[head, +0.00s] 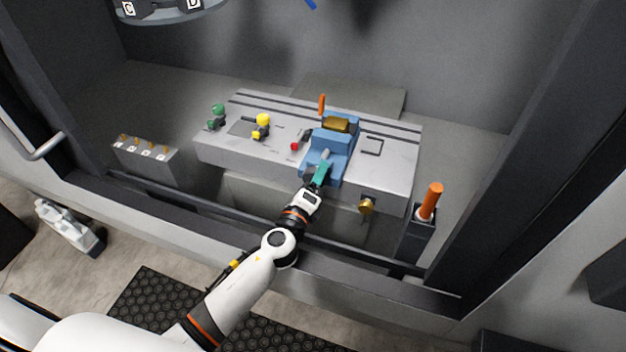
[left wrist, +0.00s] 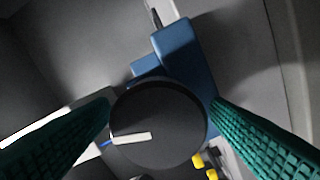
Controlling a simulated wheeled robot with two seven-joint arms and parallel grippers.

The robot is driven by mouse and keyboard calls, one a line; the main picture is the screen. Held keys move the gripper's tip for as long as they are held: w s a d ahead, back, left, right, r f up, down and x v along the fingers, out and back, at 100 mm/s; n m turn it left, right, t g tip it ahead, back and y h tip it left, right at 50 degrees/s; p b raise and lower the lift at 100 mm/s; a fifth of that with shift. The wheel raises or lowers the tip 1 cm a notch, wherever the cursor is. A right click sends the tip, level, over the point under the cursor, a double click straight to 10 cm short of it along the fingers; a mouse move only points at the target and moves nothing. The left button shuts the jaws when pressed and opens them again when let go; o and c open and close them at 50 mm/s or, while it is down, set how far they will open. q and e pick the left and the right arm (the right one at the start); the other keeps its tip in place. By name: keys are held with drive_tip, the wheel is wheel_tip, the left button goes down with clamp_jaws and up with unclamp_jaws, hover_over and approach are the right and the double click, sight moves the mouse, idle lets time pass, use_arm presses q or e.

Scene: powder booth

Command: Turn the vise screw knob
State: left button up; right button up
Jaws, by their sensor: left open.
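The blue vise (head: 340,135) stands on the grey slotted block, with a brass-coloured piece (head: 337,124) at its top. My left gripper (head: 322,170) is at the vise's near side, its teal fingers open. In the left wrist view the vise screw knob (left wrist: 170,110) is a dark round disc with a white pointer mark, in front of the blue vise body (left wrist: 185,60). The fingers of my left gripper (left wrist: 161,103) are spread on either side of the knob. I cannot tell whether they touch it. In the head view the gripper hides the knob. My right gripper is not in view.
Left of the vise are a green knob (head: 217,116), a yellow knob (head: 261,126) and a red knob (head: 295,146). An orange-handled tool (head: 430,202) stands in a dark holder at the right. A brass knob (head: 367,205) is on the block's front. Dark booth posts flank the opening.

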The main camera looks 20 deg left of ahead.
use_arm(q)
drive_tip(key=shift+s, duration=0.1)
drive_tip(key=s+b, duration=0.3)
drive_tip(key=s, duration=0.9)
drive_tip(key=shift+a, duration=0.2)
